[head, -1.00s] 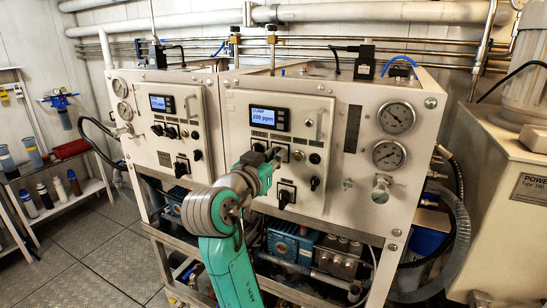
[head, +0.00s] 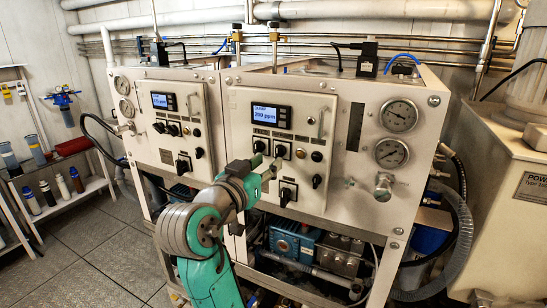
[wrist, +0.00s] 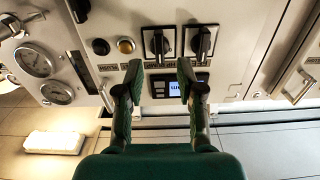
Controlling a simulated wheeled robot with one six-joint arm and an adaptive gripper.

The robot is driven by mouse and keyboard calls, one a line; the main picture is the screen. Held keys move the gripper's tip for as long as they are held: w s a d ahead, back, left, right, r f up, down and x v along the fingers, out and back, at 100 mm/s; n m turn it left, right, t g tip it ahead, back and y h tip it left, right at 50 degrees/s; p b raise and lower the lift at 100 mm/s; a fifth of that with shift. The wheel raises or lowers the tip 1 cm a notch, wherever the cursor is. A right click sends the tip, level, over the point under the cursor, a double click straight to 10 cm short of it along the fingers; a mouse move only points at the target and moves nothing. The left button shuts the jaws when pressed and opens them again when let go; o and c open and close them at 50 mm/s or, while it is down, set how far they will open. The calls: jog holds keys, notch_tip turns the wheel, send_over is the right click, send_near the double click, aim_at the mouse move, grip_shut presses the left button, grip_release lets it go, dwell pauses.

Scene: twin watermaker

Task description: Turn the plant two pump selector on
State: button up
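The right-hand control panel (head: 318,110), which I take as plant two, has two small black selectors side by side below its lit display (head: 272,116). The right one (head: 282,150) and left one (head: 259,146) also show in the wrist view, which is upside down, as the left handle (wrist: 157,42) and right handle (wrist: 200,40). Their labels are too small to read. My gripper (head: 268,170) is open and empty just below them. In the wrist view my gripper's fingertips (wrist: 160,70) stand on either side of the left handle's line, apart from it.
A larger black rotary switch (head: 287,193) sits below the small selectors, close to my gripper. A black knob (head: 317,182) and an amber button (head: 317,156) are to the right. Two gauges (head: 397,116) are farther right. The left panel (head: 175,126) has similar controls.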

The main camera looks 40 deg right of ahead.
jog(key=v, duration=0.6)
jog(key=shift+a, duration=0.25)
jog(key=a+f+n+t+y, duration=0.2)
jog(key=f+n+t+y, duration=0.35)
jog(key=f, duration=0.75)
jog(key=a+f+n+t+y, duration=0.3)
jog(key=f+n, duration=0.5)
jog(key=f, duration=0.4)
jog(key=s+a+f+n+y, duration=0.2)
jog(key=s+f+y, duration=0.1)
jog(key=s+f, duration=0.3)
jog(key=s+a+f+n+y, duration=0.1)
jog(key=s+a+f+y, duration=0.2)
jog(key=s+f, duration=0.3)
jog(key=s+a+m+y, duration=0.2)
jog(key=s, duration=2.2)
jog(key=shift+a+r, duration=0.3)
jog(key=shift+a, duration=0.05)
